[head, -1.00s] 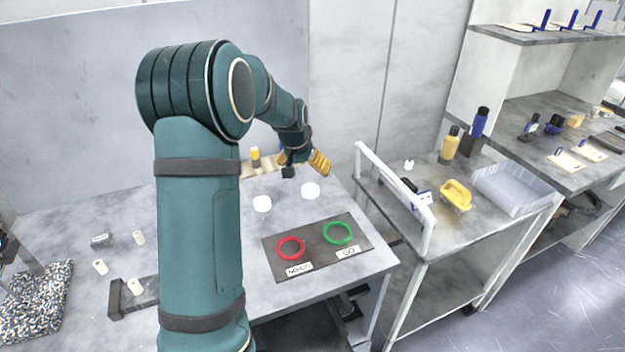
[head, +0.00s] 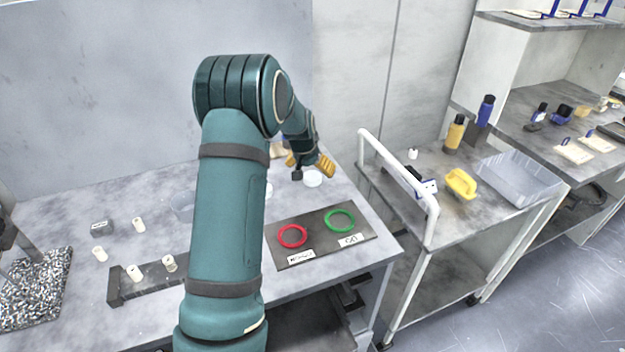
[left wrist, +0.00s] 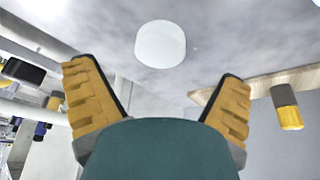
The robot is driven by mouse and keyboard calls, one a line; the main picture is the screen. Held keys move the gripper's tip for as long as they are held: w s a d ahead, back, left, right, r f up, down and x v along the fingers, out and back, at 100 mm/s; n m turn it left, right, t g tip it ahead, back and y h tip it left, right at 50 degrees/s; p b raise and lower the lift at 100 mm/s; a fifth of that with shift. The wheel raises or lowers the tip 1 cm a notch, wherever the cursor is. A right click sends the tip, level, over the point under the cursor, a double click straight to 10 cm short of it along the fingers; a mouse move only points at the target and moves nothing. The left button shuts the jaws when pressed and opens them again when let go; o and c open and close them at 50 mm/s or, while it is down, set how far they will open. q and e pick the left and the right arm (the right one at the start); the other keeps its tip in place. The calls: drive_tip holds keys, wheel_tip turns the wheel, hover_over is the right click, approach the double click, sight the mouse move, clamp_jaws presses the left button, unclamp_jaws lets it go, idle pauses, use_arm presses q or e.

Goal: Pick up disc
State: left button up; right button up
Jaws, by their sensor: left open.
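A white round disc (head: 313,179) lies on the grey table, just below and beside my left gripper (head: 311,166). In the left wrist view the same kind of white disc (left wrist: 160,44) shows ahead of the fingertips, roughly centred between them and apart from both. My left gripper (left wrist: 156,71) is open and empty, its yellow fingers spread wide. A second white disc (head: 269,190) is mostly hidden behind my left arm in the head view. My right gripper is not in view.
A dark mat (head: 327,240) holds a red ring (head: 293,236) and a green ring (head: 340,220). A white-railed cart (head: 425,210) stands right of the table (head: 70,215). Several small white cylinders are at left.

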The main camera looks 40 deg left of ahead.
sight(313, 175)
use_arm(q)
drive_tip(key=x, duration=0.4)
drive_tip(key=shift+s+d+f+b, duration=0.1)
drive_tip(key=shift+s+f+b, duration=0.05)
drive_tip(key=shift+f+b, duration=0.15)
drive_tip(key=shift+r, duration=0.15)
drive_tip(key=c, duration=1.4)
